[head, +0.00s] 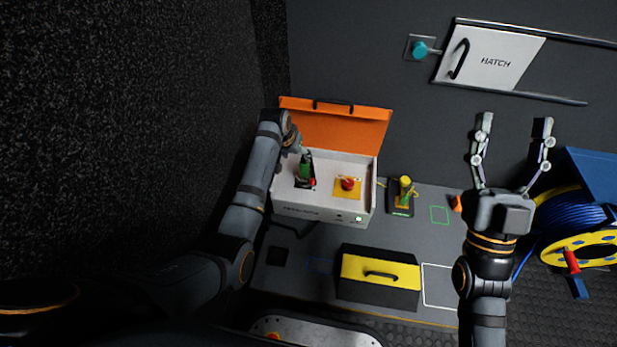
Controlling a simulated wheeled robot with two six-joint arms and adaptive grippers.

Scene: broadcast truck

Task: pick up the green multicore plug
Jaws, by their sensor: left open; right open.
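A green plug (305,169), which looks like the multicore plug, stands in the left part of an open white case (329,197) with a raised orange lid (334,129). My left gripper (304,162) reaches into the case from the upper left, right at the green plug. It is open; its fingers are small and partly hidden, and I cannot tell whether they touch the plug. My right gripper (513,122) is open and empty, with fingers spread upward in the picture, in front of the grey wall.
A red knob (347,184) on a yellow plate sits in the case beside the plug. A yellow-green piece (405,187) stands on a dark block to the right. A black-and-yellow drawer box (378,276) is in front. A blue cable reel (579,228) stands far right.

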